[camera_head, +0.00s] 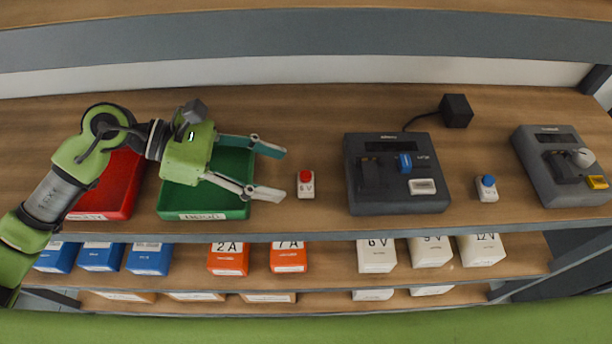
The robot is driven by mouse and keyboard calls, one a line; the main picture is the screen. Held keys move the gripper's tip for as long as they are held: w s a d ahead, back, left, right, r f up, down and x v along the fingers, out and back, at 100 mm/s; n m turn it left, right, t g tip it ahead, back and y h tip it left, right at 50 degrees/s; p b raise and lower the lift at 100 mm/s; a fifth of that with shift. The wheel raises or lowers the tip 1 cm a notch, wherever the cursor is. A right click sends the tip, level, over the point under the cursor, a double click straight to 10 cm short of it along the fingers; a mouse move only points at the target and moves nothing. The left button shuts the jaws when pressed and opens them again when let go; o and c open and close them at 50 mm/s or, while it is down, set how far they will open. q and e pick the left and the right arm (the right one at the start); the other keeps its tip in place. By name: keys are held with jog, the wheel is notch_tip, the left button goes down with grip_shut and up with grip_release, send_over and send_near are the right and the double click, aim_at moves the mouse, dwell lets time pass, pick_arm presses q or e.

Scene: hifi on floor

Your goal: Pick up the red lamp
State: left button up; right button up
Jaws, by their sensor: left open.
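The red lamp (306,184) is a small white block with a red top, marked "6 V". It stands upright on the wooden shelf top, between the green tray and a dark grey device. My left gripper (285,173) comes in from the left over the green tray. Its two fingers are spread apart and point right, toward the lamp. The lamp lies just beyond the fingertips, and nothing is between the fingers. My right gripper does not show.
A green tray (205,214) and a red tray (104,208) lie under my left arm. A dark grey device (413,205), a blue-topped lamp (487,188) and another grey device (585,196) stand to the right. Several labelled boxes fill the shelf below.

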aim_at(305, 180)
pick_arm(q)
jog(key=shift+d, duration=0.25)
jog(key=shift+d+f+p, duration=0.15)
jog(key=shift+d+p, duration=0.2)
jog(key=shift+p, duration=0.05)
jog(key=p+x, duration=0.1)
jog(key=x, duration=0.2)
jog(key=shift+d+p, duration=0.3)
jog(key=shift+d, duration=0.05)
jog(key=shift+d+f, duration=0.2)
jog(key=shift+d, duration=0.05)
jog(key=shift+f, duration=0.1)
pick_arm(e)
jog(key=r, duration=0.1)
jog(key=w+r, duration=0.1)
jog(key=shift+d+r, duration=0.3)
pick_arm(q)
jog(key=c, duration=1)
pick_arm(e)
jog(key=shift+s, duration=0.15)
